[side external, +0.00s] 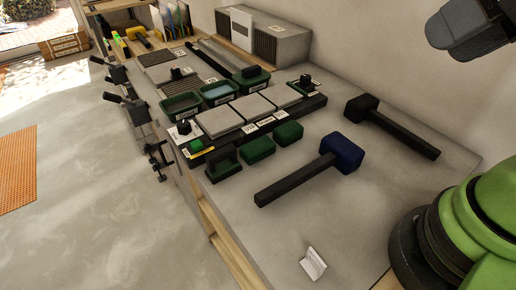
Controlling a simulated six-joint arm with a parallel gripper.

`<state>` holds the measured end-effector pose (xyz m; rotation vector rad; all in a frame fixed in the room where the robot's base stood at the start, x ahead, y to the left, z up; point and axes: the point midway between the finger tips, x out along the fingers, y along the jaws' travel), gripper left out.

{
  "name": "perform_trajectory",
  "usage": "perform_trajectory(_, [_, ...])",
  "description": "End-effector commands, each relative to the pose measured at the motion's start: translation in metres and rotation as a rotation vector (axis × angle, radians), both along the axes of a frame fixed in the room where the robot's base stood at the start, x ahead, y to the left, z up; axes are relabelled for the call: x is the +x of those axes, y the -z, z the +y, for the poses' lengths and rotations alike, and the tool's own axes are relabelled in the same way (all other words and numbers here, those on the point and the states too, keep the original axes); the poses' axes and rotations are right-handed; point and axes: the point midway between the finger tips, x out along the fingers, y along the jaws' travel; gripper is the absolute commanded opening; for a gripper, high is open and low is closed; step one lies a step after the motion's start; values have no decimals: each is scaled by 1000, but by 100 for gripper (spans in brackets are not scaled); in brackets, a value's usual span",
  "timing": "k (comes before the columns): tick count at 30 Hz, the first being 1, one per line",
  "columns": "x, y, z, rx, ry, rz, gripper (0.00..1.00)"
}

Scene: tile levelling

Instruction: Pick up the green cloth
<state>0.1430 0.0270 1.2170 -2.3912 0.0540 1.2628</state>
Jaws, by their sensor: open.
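Nothing in the side external view plainly reads as a folded or draped cloth. The brightest green item is a small piece (197,144) at the left end of the dark strip; I cannot tell if it is the cloth. Two darker green block-shaped pieces, one nearer the middle (258,149) and one to its right (289,132), lie in front of the strip. A black-handled green piece (223,162) lies to their left. My gripper's fingers do not show. A dark grey part of my arm hangs at the top right, well away from the green pieces.
A blue-headed mallet (342,152) and a black mallet (361,108) lie on the grey bench (350,210). Green trays (181,104) stand behind the grey tiles (220,121). A white bracket (313,265) is at the front. The bench front is mostly clear.

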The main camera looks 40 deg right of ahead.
Motion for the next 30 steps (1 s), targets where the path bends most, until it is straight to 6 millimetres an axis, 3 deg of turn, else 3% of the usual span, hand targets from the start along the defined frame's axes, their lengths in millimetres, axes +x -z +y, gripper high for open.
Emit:
perform_trajectory(5, [0,0,0,0,0,0,43])
perform_trajectory(7, [0,0,0,0,0,0,59])
perform_trajectory(8, [0,0,0,0,0,0,61])
perform_trajectory(16, [1,-1,0,-5,-7,2,61])
perform_trajectory(19, [10,-4,1,-38,-57,15,61])
perform_trajectory(25, [63,-10,7,-211,-333,80,61])
perform_trajectory(30, [120,5,19,-371,-645,136,61])
